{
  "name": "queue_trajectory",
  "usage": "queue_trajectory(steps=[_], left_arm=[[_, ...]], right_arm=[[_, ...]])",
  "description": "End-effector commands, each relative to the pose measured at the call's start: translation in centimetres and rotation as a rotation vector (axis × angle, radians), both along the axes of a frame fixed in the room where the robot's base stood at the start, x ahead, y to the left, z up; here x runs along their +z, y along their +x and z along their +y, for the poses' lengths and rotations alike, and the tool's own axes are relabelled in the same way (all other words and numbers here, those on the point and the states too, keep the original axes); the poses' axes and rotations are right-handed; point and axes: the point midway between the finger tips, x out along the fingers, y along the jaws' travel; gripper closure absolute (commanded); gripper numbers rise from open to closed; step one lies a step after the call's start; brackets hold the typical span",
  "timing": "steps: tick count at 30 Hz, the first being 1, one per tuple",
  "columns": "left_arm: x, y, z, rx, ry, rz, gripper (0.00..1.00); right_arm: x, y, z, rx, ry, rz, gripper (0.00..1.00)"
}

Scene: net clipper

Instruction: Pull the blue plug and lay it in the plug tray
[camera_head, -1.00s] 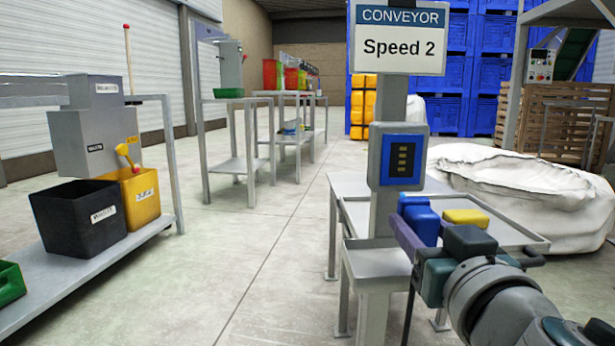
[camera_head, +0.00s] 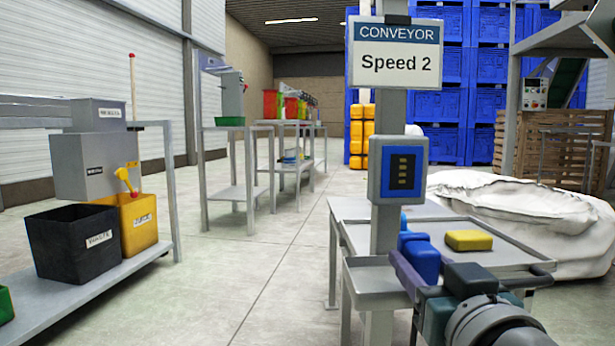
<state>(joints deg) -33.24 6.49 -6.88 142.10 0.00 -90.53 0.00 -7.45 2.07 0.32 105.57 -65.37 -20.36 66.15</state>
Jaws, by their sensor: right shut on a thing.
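My right gripper (camera_head: 432,268) is shut on the blue plug (camera_head: 421,260), a rounded blue block with a smaller blue piece (camera_head: 404,224) at its far end. One purple finger shows at its left; the other finger is partly hidden by my gripper's body. The plug is clear of the blue-faced socket panel (camera_head: 399,170) on the grey post and shows below it. A grey tray with a raised rim (camera_head: 352,245) lies behind the post and the plug. A yellow block (camera_head: 468,240) lies on it. The gap between plug and tray cannot be told. My left gripper is not in view.
A small grey shelf (camera_head: 378,278) stands at the post's foot, left of the plug. The "Conveyor Speed 2" sign (camera_head: 397,55) tops the post. A white sack (camera_head: 520,210) lies behind the tray.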

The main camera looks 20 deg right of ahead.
Motion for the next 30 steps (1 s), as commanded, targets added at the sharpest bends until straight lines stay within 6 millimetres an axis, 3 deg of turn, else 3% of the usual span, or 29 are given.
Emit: queue_trajectory(steps=[30], left_arm=[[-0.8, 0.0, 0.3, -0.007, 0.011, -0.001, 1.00]], right_arm=[[0.0, 4.3, -1.4, 0.000, -0.002, -0.002, 1.00]])
